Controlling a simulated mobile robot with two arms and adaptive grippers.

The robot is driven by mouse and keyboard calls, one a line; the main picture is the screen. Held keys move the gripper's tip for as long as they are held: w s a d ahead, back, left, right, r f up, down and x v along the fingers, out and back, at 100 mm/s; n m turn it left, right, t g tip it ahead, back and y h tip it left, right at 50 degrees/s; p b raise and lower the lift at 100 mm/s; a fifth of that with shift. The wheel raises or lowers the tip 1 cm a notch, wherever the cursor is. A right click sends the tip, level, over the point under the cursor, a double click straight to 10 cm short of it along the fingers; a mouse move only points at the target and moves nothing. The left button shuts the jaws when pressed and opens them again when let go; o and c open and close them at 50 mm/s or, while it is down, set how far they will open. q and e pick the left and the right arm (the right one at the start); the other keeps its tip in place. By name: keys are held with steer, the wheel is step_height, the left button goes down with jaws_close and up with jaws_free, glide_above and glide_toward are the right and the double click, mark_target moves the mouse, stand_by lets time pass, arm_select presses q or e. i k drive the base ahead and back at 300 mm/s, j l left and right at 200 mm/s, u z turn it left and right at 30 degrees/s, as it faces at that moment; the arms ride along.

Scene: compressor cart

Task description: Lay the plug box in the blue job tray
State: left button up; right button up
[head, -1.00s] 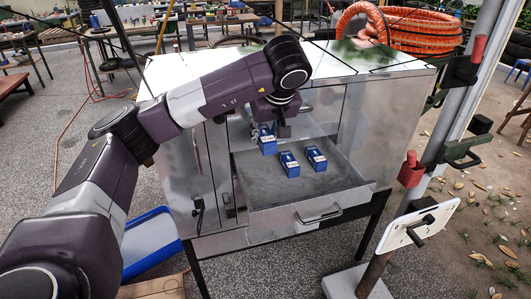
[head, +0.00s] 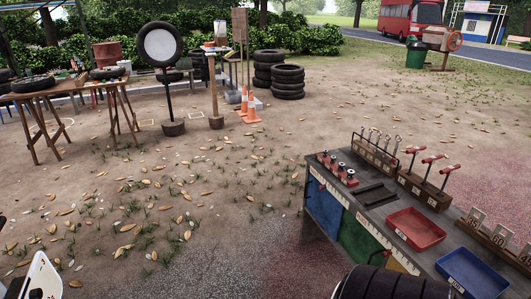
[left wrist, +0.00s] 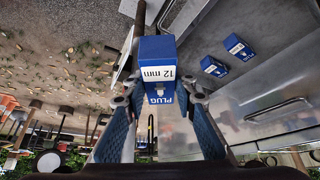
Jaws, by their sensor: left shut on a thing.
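The plug box (left wrist: 157,60) is a small blue box with a white label reading "12 mm" and "PLUG". It shows in the left wrist view, held between the two fingers of my left gripper (left wrist: 159,97). The left gripper is shut on it and is in the air, beside the steel cabinet. A blue tray (head: 473,274) lies empty on the workbench at the lower right of the head view. My left gripper and the box are not in the head view. My right gripper is not in view.
An empty red tray (head: 416,228) sits on the workbench (head: 384,216) left of the blue tray. Racks of tools line the back of the bench. Two other blue boxes (left wrist: 213,66) (left wrist: 238,46) lie in the steel drawer (left wrist: 255,75) in the left wrist view. Open ground lies left of the bench.

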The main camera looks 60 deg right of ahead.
mark_target(465, 274)
steer(key=z, duration=1.75)
steer(key=l+z, duration=0.15)
steer(key=z, duration=0.25)
steer(key=l+z, duration=0.1)
steer(key=z, duration=0.3)
steer(key=l+z, duration=0.15)
steer(key=z, duration=0.25)
steer(key=l+z, duration=0.1)
steer(key=z, duration=0.3)
steer(key=i+l+z, duration=0.1)
steer(key=i+l, duration=0.2)
steer(key=l, duration=0.1)
